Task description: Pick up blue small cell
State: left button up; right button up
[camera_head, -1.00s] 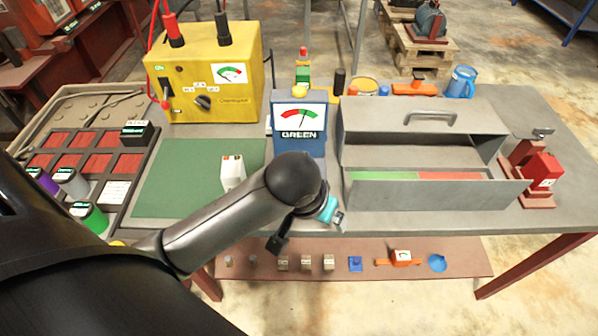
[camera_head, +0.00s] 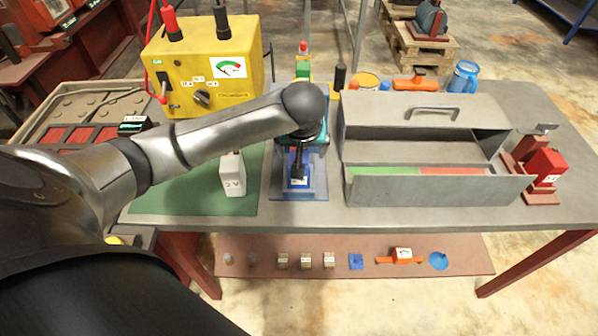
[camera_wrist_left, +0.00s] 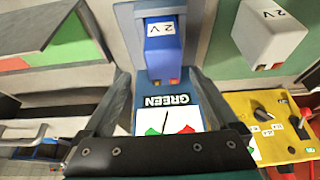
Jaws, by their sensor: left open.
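The blue small cell (camera_wrist_left: 164,52) has a white "2 V" label and stands on the blue tester (camera_wrist_left: 170,118), in front of its "GREEN" meter. In the head view the cell (camera_head: 299,182) is partly hidden behind my left gripper (camera_head: 298,166). In the left wrist view my left gripper (camera_wrist_left: 158,76) is open, its fingers spread to either side with the cell beyond and between them. I cannot tell how far the tips are from the cell. My right gripper does not show.
A white "2 V" cell (camera_head: 232,177) stands on the green mat (camera_head: 185,196), close to the tester. A yellow charger (camera_head: 205,65) is behind it. A grey toolbox (camera_head: 430,190) with an open drawer stands to the right. A red vise-like device (camera_head: 543,172) is at the far right.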

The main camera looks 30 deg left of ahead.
pick_arm(q)
jog(key=x, duration=0.2)
jog(key=shift+w+f, duration=0.1)
jog(key=shift+f, duration=0.3)
jog(key=x, duration=0.1)
jog(key=b+x, duration=0.1)
jog(key=x, duration=0.2)
jog(key=shift+s+a+f+b, duration=0.1)
jog(key=shift+s+a+b, duration=0.15)
jog(key=shift+s+b, duration=0.05)
jog(key=shift+w+a+f, duration=0.1)
jog(key=shift+w+f, duration=0.15)
jog(key=shift+f, duration=0.25)
jog(key=shift+c, duration=0.3)
grip_shut()
jog(key=shift+r, duration=0.1)
